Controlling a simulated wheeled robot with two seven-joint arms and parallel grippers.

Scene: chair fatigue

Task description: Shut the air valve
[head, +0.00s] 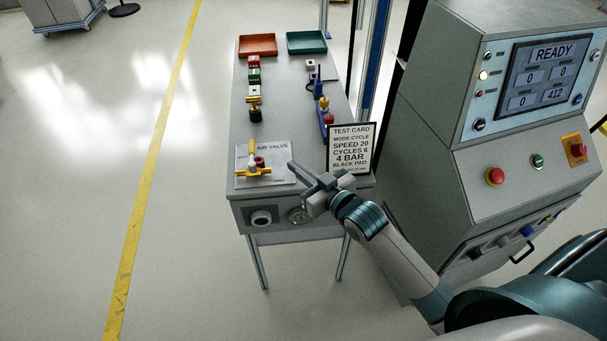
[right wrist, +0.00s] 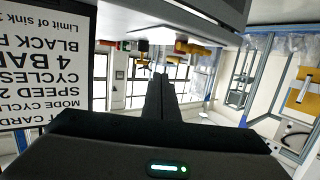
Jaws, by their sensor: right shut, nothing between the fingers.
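The air valve (head: 253,162) sits on a grey plate marked AIR VALVE at the front of the narrow table. It has a yellow lever and a dark red part beside it. My right gripper (head: 293,168) reaches in from the right, its fingers shut and empty, just right of the valve plate and apart from the lever. In the right wrist view the shut fingers (right wrist: 160,95) point forward, and the view is upside down. My left gripper is not in view.
A test card (head: 351,150) stands close to the right of my right gripper. A gauge and a knob (head: 261,218) are on the table's front. Red (head: 257,45) and green (head: 306,42) trays lie at the far end. A control cabinet (head: 530,80) stands at right.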

